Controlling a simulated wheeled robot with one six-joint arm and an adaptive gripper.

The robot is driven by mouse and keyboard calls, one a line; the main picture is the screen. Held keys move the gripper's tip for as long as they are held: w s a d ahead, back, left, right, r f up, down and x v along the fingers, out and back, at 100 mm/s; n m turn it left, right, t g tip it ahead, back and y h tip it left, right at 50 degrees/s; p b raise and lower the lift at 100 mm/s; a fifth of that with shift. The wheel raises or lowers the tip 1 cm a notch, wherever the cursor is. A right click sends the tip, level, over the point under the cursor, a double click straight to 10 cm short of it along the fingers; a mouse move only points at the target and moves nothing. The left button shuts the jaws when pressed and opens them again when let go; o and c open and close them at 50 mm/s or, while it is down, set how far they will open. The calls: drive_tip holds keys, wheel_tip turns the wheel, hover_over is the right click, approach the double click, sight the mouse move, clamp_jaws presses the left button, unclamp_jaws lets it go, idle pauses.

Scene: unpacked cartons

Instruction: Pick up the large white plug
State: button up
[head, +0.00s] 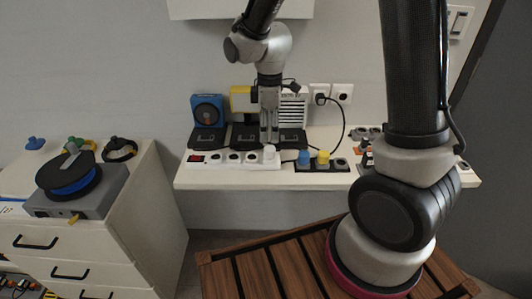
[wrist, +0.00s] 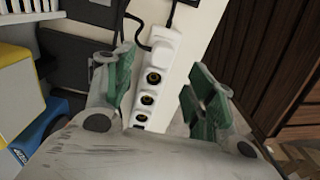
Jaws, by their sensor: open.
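The large white plug (head: 270,153) sits at the right end of a white power strip (head: 225,160) on the wall shelf. In the wrist view the white plug (wrist: 163,40) is at the far end of the strip (wrist: 150,112), beyond several bare sockets. My gripper (head: 269,141) hangs pointing down just above the plug in the head view. In the wrist view my gripper (wrist: 160,92) shows two spread fingers with green pads, with the strip visible between them and nothing held. The plug's lower part is hidden.
A dark strip (head: 322,166) with a blue plug (head: 303,158) and a yellow plug (head: 323,157) lies close on the right. Blue (head: 208,110) and yellow (head: 240,99) boxes stand behind. A black cable (head: 343,125) hangs from the wall outlet. A drawer cabinet (head: 90,235) stands at left.

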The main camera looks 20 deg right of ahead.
sight(270, 147)
drive_tip(key=f, duration=0.7)
drive_tip(key=shift+s+d+f, duration=0.1)
drive_tip(key=shift+s+f, duration=0.1)
drive_tip(key=shift+f, duration=0.1)
drive_tip(key=c, duration=1.2)
wheel_tip(270, 147, up, 10)
drive_tip(key=shift+r, duration=0.1)
